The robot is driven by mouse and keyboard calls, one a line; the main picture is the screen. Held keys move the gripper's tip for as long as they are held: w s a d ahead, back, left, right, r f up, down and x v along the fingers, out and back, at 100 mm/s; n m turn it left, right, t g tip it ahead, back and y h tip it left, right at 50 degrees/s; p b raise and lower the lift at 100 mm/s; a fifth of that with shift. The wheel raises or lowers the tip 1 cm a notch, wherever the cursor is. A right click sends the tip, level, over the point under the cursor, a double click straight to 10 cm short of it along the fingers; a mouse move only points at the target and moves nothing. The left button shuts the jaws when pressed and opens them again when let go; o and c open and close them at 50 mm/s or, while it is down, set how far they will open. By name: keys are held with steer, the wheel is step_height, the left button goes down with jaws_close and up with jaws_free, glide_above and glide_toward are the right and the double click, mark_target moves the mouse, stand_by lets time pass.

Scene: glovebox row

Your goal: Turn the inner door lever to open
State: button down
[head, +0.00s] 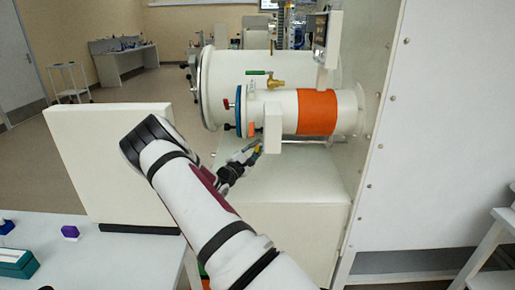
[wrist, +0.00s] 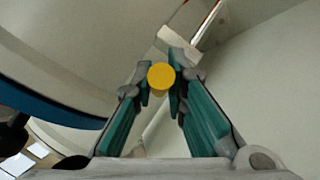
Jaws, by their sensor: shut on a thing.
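My gripper (head: 250,154) is below the small white antechamber cylinder (head: 278,112), reaching up from the lower left. In the wrist view my gripper (wrist: 161,90) has its two teal-padded fingers closed on a yellow round-ended piece (wrist: 161,75), seen end-on. I take this to be the grip of the inner door lever; the rest of it is hidden behind its end and the fingers. In the head view the grip is too small to make out clearly.
The small cylinder has a blue ring (head: 238,111) at its left end and an orange band (head: 317,112). A brass valve with a green handle (head: 257,72) sits above. A larger white cylinder (head: 215,88) stands behind. A white panel (head: 95,165) stands left of my arm.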

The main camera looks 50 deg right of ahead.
steer(key=shift+d+r+n+y+p, duration=0.1)
steer(key=shift+r+n+y+p, duration=0.2)
steer(key=shift+r+y+p, duration=0.15)
steer(key=c, duration=1.6)
jaws_free()
steer(key=a, duration=0.4)
steer(key=s+a+f, duration=0.1)
steer(key=a, duration=0.7)
steer(key=shift+s+f, duration=0.25)
